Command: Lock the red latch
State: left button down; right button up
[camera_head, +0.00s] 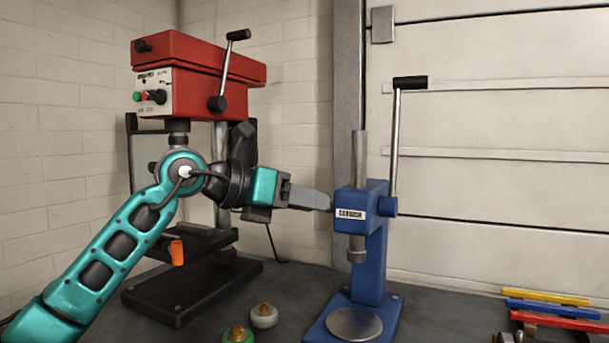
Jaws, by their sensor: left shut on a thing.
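My left gripper (325,205) reaches in from the left, with its grey fingers pointing right at the left side of the blue press head (357,206). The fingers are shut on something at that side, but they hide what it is. No red latch shows clearly. The blue press has a silver post, a round plate on its base, and a long lever (395,138) with a black grip, standing nearly upright. A small orange-red handle (177,251) hangs below my left arm near the drill press table, apart from the gripper. My right gripper is out of view.
A red drill press (190,78) with a black base (190,291) stands behind my left arm. A white knob-like piece (264,316) and a green one (238,336) sit on the dark bench. Coloured bars (553,310) lie at the right.

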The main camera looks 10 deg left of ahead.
pick_arm(q)
jog(key=r+p, duration=0.1)
jog(key=p, duration=0.1)
jog(key=r+g+p, duration=0.1)
jog(key=p, duration=0.1)
jog(key=shift+w+d+n+y, duration=0.2)
jog(key=shift+n+y, duration=0.1)
jog(key=shift+y, duration=0.1)
jog(key=shift+w+r+g+y+p, duration=0.15)
jog(key=shift+g+y+p, duration=0.25)
jog(key=shift+p, duration=0.75)
jog(key=shift+d+n+p, duration=0.1)
jog(key=shift+n+p, duration=0.2)
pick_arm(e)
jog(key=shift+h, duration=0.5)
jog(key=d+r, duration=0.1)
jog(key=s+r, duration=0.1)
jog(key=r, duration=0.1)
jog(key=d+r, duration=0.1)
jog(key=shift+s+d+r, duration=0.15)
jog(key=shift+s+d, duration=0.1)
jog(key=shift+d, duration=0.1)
pick_arm(q)
jog(key=shift+w, duration=0.1)
jog(key=shift+g, duration=0.3)
jog(key=c, duration=0.9)
grip_release()
